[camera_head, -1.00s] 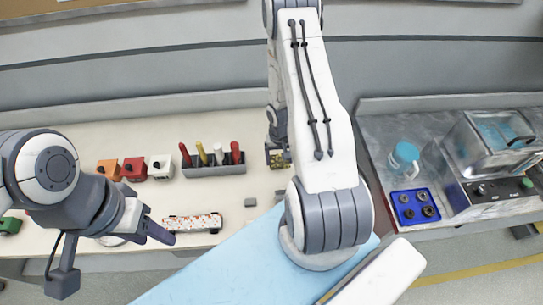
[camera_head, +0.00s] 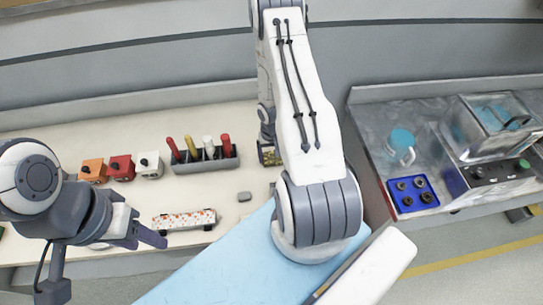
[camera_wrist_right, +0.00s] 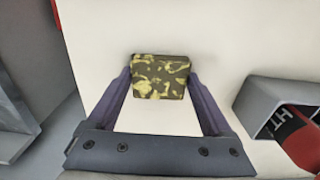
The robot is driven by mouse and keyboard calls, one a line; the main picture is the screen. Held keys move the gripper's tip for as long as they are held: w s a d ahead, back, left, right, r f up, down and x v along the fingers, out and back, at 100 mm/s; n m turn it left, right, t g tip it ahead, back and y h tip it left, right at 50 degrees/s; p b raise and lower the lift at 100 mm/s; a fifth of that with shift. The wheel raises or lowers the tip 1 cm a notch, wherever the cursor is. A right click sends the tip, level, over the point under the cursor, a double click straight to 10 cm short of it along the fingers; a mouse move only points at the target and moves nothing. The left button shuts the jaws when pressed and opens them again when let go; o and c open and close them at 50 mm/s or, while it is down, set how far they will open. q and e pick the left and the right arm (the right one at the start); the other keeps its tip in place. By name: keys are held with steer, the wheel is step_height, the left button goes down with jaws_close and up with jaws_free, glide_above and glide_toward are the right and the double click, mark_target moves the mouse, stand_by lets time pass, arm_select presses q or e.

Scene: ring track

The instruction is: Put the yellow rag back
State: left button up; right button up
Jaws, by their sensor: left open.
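The yellow rag (camera_wrist_right: 160,78), a small folded block with dark and yellow blotches, sits between the fingertips of my right gripper (camera_wrist_right: 161,74) in the right wrist view. The fingertips lie close against its two sides; I cannot tell whether they press on it or whether it is lifted. In the head view, the rag (camera_head: 270,157) shows small beside my right arm, over the white table near its back. My left gripper (camera_head: 145,232) is open and empty near the table's front edge, far left of the rag.
A grey rack (camera_head: 205,163) of screwdrivers stands left of the rag. Orange, red and white boxes (camera_head: 121,167) are farther left. A speckled bar (camera_head: 186,220) lies in front. A metal bench (camera_head: 362,140) with a blue tray (camera_head: 412,194) stands right.

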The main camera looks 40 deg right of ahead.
mark_target(272, 157)
steer(key=shift+r, duration=0.1)
stand_by(0.3)
step_height(272, 157, up, 12)
steer(key=p, duration=0.7)
steer(key=shift+a+r+p, duration=0.15)
steer(key=shift+p, duration=0.2)
steer(key=a+r+n, duration=0.7)
steer(key=a+r, duration=1.1)
steer(key=a, duration=0.2)
steer(key=s+a+r+n, duration=0.3)
steer(key=s+a+r, duration=0.2)
steer(key=s, duration=0.3)
steer(key=s+a+r+n+y, duration=0.1)
steer(key=s+a+r+n, duration=0.2)
steer(key=s+a+r, duration=0.2)
steer(key=s, duration=0.3)
steer(key=shift+s+a+r+n, duration=0.15)
steer(key=shift+a+r+n, duration=0.15)
steer(key=shift+a+n, duration=0.1)
